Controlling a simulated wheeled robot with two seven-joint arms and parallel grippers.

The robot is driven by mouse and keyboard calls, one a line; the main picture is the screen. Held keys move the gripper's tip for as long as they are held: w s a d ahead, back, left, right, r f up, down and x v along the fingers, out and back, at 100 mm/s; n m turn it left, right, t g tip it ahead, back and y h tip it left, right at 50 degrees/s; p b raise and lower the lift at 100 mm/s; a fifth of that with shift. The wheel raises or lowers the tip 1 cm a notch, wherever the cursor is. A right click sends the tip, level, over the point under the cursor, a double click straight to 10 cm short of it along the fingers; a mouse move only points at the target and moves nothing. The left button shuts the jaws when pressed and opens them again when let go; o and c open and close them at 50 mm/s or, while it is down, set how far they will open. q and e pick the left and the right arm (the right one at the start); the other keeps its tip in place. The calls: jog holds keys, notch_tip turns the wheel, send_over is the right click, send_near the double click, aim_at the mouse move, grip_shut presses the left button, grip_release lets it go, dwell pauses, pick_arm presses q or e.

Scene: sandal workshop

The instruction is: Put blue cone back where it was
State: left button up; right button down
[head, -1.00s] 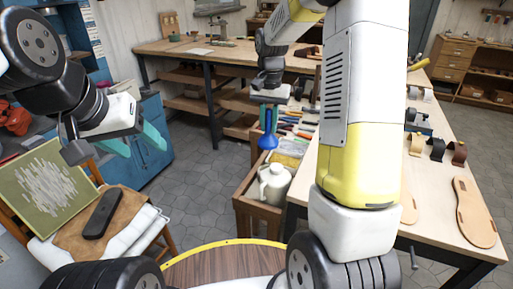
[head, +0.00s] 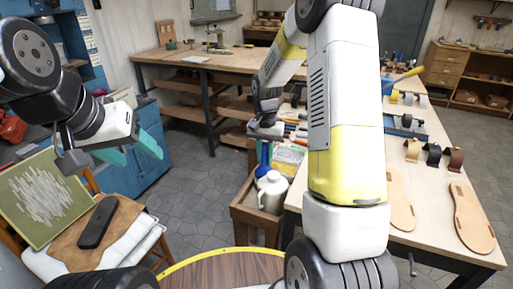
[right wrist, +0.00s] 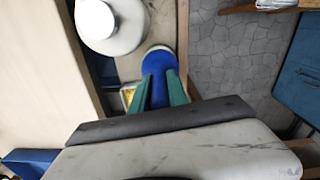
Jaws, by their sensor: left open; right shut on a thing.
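The blue cone (head: 264,158) hangs below my right gripper (head: 265,142), beside a white jug (head: 271,194) in an open wooden crate (head: 243,215). In the right wrist view, the green fingers of my right gripper (right wrist: 159,85) are shut on the blue cone (right wrist: 158,62). The cone's wide end faces away from the camera, just right of the jug (right wrist: 110,25). Whether it touches the crate floor is hidden.
A workbench (head: 425,195) with sandal soles and straps stands on the right, close to the crate. A chair with a brown cloth (head: 68,240) and a black sole (head: 98,222) is at the left. A round wooden table edge (head: 222,268) is in front.

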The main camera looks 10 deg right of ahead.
jog(key=shift+f, duration=0.25)
jog(key=shift+f, duration=0.35)
jog(key=c, duration=1.3)
grip_release()
